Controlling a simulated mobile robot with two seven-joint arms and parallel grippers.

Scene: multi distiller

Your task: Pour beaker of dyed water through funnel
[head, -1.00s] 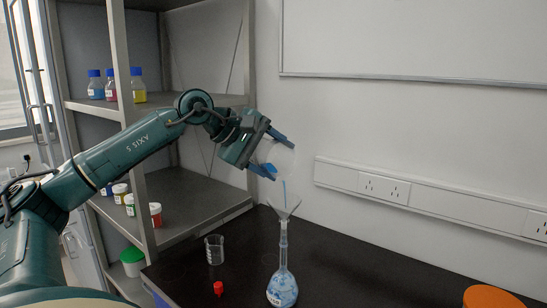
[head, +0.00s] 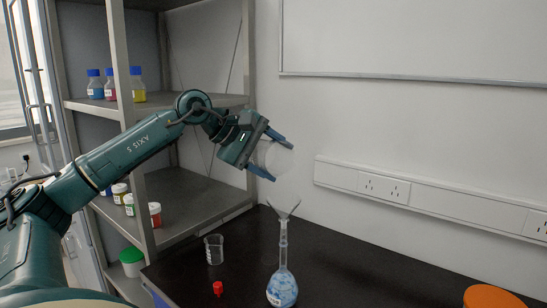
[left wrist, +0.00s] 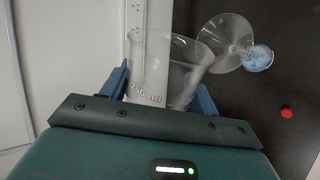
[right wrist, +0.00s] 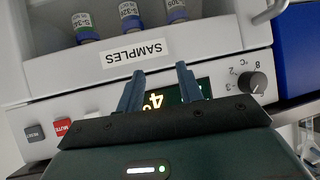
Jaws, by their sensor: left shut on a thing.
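My left gripper (head: 272,157) is shut on a clear glass beaker (head: 274,158), tilted above and slightly left of the funnel. In the left wrist view the beaker (left wrist: 160,85) shows a 250 ml mark between the fingers and looks empty. The clear funnel (head: 284,206) sits upright in the neck of a round-bottomed flask (head: 282,288), whose bulb holds blue liquid. In the left wrist view the funnel (left wrist: 228,42) is beside the beaker's rim. My right gripper (right wrist: 160,92) is open and empty in front of a sample unit's panel, and is outside the head view.
A small empty beaker (head: 214,249) and a red cap (head: 218,288) stand left of the flask on the black bench (head: 370,270). An orange lid (head: 492,298) is at the front right. A grey shelf (head: 190,190) holding bottles stands at the left.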

